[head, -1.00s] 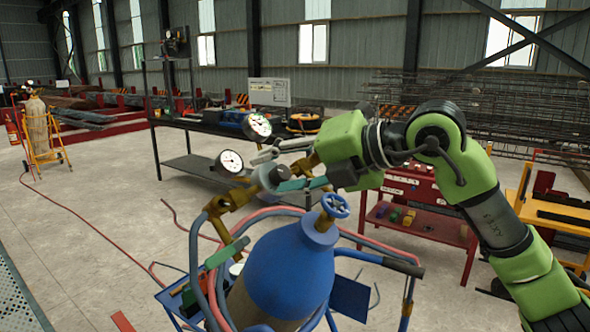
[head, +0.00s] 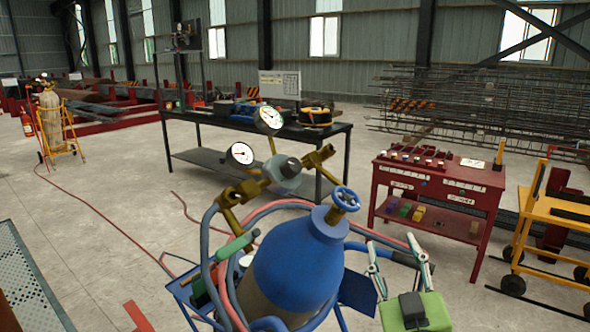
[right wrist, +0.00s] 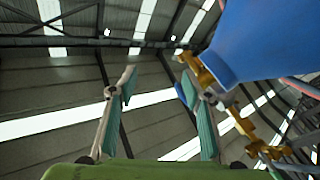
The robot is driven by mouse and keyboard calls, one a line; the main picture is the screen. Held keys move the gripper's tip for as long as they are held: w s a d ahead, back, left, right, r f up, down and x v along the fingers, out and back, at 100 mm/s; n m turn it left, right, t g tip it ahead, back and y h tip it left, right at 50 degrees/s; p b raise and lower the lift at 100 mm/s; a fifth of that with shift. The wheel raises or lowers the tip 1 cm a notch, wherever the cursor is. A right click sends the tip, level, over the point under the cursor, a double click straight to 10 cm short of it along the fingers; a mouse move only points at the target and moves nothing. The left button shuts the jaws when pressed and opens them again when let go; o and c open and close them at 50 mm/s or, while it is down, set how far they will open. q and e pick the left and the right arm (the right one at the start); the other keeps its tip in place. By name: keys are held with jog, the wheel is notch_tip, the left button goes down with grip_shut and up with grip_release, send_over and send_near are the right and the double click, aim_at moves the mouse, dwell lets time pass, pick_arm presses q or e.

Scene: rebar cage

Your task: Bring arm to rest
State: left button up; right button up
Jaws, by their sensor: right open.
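My right gripper (head: 392,250) is low at the right of the blue gas cylinder (head: 296,262) in the head view, its fingers pointing up. It is open and empty. In the right wrist view its two fingers (right wrist: 157,90) stand apart with only the roof and wall behind them. The cylinder, with its blue valve wheel (head: 346,199), shows at the upper right of that view. The brass regulator (head: 237,192) with two gauges sits by the cylinder's top, clear of the gripper. My left gripper is not in view.
A red tool cabinet (head: 435,188) stands behind the right gripper, with a yellow cart (head: 560,215) at the far right. A dark workbench (head: 230,127) is at the back. Hoses loop around the cylinder. Open concrete floor (head: 110,200) lies to the left.

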jog(key=s+d+f+m+g, duration=0.1)
jog(key=s+f+g, duration=0.25)
jog(key=f, duration=0.45)
jog(key=s+d+f+m+g+h, duration=0.1)
jog(key=s+d+f+g, duration=0.2)
jog(key=f, duration=0.5)
jog(key=s+f+g, duration=0.3)
jog(key=s+f, duration=0.1)
jog(key=f, duration=0.4)
jog(key=s+a+f+g+y, duration=0.1)
jog(key=s+f+g, duration=0.3)
jog(key=s+f, duration=0.5)
jog(key=s+a+f+g+y, duration=0.1)
jog(key=s+f+g, duration=0.3)
jog(key=s, duration=0.8)
notch_tip(320, 180, down, 24)
jog(key=s+g, duration=0.1)
jog(key=s, duration=0.1)
jog(key=s+d+f+g+p, duration=0.1)
jog(key=s+d+f, duration=0.1)
jog(key=s+f, duration=1.4)
jog(key=shift+s+d+n+h, duration=0.3)
jog(key=shift+s+d+n, duration=0.1)
jog(key=shift+s, duration=0.05)
jog(key=shift+f, duration=0.1)
